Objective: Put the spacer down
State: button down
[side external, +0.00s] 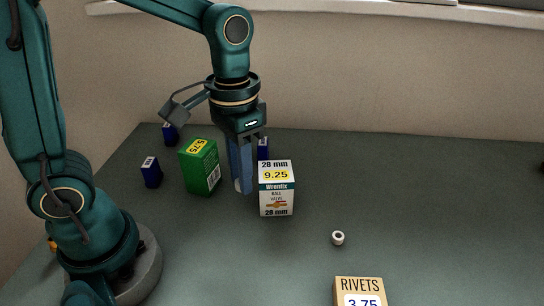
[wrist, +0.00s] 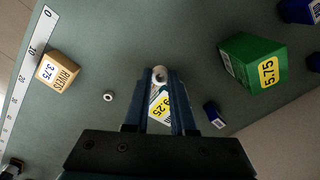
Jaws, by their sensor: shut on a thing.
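My gripper (side external: 241,189) points down, its blue fingers shut on a small white spacer (side external: 237,185). The wrist view shows the held spacer (wrist: 160,75), with its round hole, between the fingertips (wrist: 161,77). In the side view the fingers partly hide it, just left of the white Wrenfix ball valve box (side external: 276,190). How far it is above the table is hard to tell. A second small white ring (side external: 338,238), much like it, lies apart on the table (side external: 430,215); it also shows in the wrist view (wrist: 108,96).
A green box (side external: 200,168) marked 5.75 stands left of my gripper. Several small dark blue boxes (side external: 151,173) stand around it. A tan rivets box (side external: 359,290) is at the front. A white ruler strip (wrist: 24,72) shows in the wrist view. The table's right side is mostly clear.

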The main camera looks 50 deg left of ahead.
jog(key=w+a+r+n, duration=0.2)
jog(key=w+a+r, duration=0.3)
jog(key=a+r, duration=0.45)
send_over(283, 175)
notch_tip(283, 175, down, 7)
jog(key=shift+f, duration=2.05)
jog(key=shift+f, duration=0.1)
jog(key=c, duration=0.8)
grip_release()
jog(key=shift+o, duration=0.2)
